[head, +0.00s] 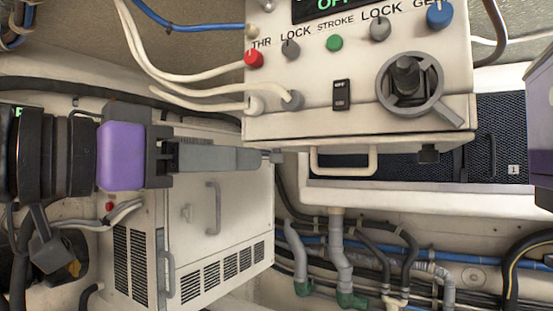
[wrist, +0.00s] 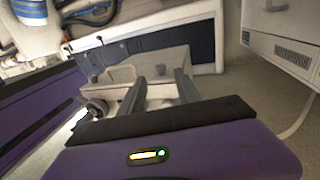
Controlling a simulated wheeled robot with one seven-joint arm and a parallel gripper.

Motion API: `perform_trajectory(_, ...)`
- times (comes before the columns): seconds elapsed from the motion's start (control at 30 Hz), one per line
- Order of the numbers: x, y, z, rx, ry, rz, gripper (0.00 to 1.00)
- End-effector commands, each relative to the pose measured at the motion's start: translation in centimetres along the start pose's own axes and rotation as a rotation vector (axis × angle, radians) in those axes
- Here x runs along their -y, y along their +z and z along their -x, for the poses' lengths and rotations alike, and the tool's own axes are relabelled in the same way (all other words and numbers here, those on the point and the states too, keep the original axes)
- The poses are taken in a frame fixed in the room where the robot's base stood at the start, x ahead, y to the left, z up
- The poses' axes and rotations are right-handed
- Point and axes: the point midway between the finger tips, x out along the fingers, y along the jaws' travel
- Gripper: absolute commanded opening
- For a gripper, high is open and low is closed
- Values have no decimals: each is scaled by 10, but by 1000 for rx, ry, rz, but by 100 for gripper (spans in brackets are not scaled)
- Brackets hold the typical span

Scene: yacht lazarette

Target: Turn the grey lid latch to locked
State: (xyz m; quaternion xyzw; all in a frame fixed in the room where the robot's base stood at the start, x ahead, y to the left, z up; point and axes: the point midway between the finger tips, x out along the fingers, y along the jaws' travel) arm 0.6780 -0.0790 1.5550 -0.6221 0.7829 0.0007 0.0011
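A white control box (head: 320,122) at the upper middle of the head view carries grey knobs under LOCK labels, one at left (head: 290,48) and one at right (head: 380,30). A large grey ring dial with a lever (head: 410,82) is on its right side. I cannot tell for sure which part is the lid latch. My gripper (head: 272,156) reaches in from the left, just below the box's lower left corner. In the wrist view its two grey fingers (wrist: 160,80) are apart, with nothing visibly held. A pale box with a round part (wrist: 97,107) shows beyond them.
A white vented cabinet (head: 235,240) with a handle stands below my gripper. Hoses and pipes (head: 345,250) run at the lower right. A dark mesh panel (head: 495,135) lies right of the box. White cables (head: 165,60) hang close at the upper left.

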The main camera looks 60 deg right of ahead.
Motion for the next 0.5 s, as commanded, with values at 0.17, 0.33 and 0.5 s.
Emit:
perform_trajectory(0.17, 0, -2, -30, 0, 3, 1, 39)
perform_trajectory(0.33, 0, -2, -63, -1, 2, 0, 39)
perform_trajectory(0.5, 0, -2, -90, -2, 0, 2, 39)
